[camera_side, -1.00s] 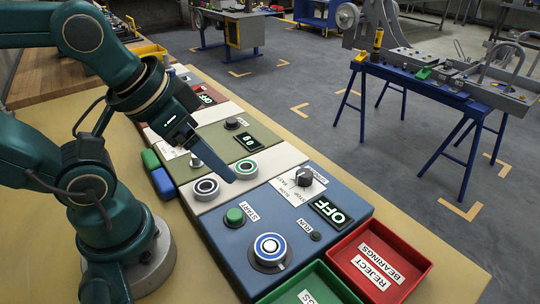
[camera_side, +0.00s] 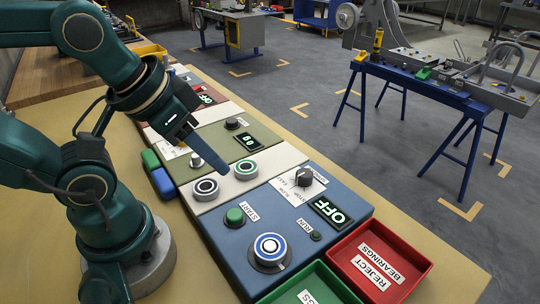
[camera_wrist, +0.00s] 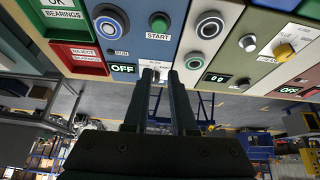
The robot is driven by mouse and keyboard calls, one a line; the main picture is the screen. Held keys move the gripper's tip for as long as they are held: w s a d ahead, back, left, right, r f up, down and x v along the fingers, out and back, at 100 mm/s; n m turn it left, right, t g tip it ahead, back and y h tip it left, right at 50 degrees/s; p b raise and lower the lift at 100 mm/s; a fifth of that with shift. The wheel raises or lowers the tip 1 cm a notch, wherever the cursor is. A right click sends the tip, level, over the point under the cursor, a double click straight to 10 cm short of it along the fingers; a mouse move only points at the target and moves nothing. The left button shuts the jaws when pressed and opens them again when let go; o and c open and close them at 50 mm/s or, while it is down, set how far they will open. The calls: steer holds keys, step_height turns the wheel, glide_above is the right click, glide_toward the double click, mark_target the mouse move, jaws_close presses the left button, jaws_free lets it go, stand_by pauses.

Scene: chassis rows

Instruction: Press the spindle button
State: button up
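I cannot read which control is marked spindle. My gripper (camera_side: 221,190) hangs above the panel's far edge, near a black-ringed button (camera_side: 205,188) and a green-ringed button (camera_side: 246,169) on the beige strip. In the wrist view my fingers (camera_wrist: 162,72) are apart with nothing held. They hide part of the knob area. I see no contact with a button.
A red tray (camera_side: 378,262) and a green tray (camera_side: 312,287) stand at the near right of the panel. A green panel (camera_side: 221,144) with its own knob and display lies beyond. Blue and green blocks (camera_side: 162,182) lie left of the panels.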

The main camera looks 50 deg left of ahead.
steer(key=shift+s+n, duration=0.15)
steer(key=shift+n, duration=0.35)
jaws_close()
step_height(320, 180, up, 4)
steer(key=n+g, duration=0.5)
steer(key=n, duration=1.2)
glide_above(234, 213)
steer(key=shift+f+g, duration=0.2)
steer(key=shift+g, duration=0.1)
steer(key=shift+f, duration=0.1)
step_height(234, 213, down, 14)
steer(key=shift+r, duration=0.1)
